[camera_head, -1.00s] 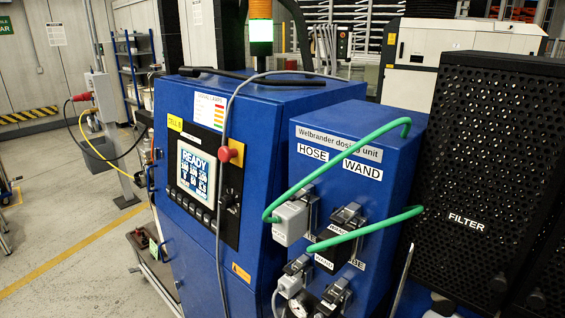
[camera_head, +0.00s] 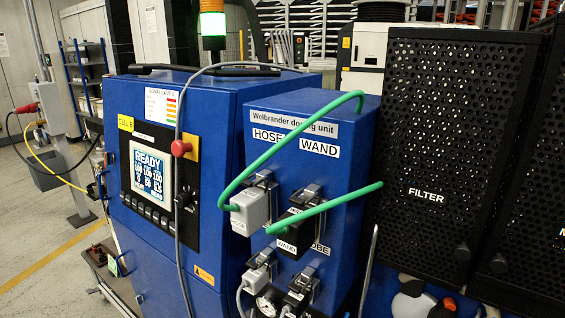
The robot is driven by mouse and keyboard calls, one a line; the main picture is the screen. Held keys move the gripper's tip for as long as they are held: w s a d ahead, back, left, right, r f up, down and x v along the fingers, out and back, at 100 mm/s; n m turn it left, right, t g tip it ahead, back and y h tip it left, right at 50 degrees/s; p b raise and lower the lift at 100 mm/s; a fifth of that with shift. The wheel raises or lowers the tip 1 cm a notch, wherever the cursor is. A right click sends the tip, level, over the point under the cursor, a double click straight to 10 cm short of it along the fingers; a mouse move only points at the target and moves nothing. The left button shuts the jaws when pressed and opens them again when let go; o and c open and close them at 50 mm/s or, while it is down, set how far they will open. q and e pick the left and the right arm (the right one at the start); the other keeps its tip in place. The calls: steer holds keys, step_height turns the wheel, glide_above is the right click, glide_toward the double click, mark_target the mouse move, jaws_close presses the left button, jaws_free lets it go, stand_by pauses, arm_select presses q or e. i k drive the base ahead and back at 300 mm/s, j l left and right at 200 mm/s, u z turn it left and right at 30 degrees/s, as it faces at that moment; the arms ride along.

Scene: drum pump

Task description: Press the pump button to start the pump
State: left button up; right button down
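A blue control cabinet (camera_head: 215,255) stands at the left centre. Its black panel carries a lit screen (camera_head: 150,172) reading "READY" with several numbers. A row of small buttons (camera_head: 148,211) runs below the screen; their labels are too small to read, and I cannot tell which one is the pump button. A red mushroom button (camera_head: 181,147) on a yellow plate sits right of the screen. A dark knob (camera_head: 183,198) is below it, partly behind a grey cable. Neither of my grippers is in view.
A grey cable (camera_head: 180,245) hangs across the panel. A black perforated FILTER housing (camera_head: 450,120) stands at the right. Open floor (camera_head: 35,255) lies left.

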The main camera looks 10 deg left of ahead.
mark_target(128, 197)
steer(key=u, duration=1.2)
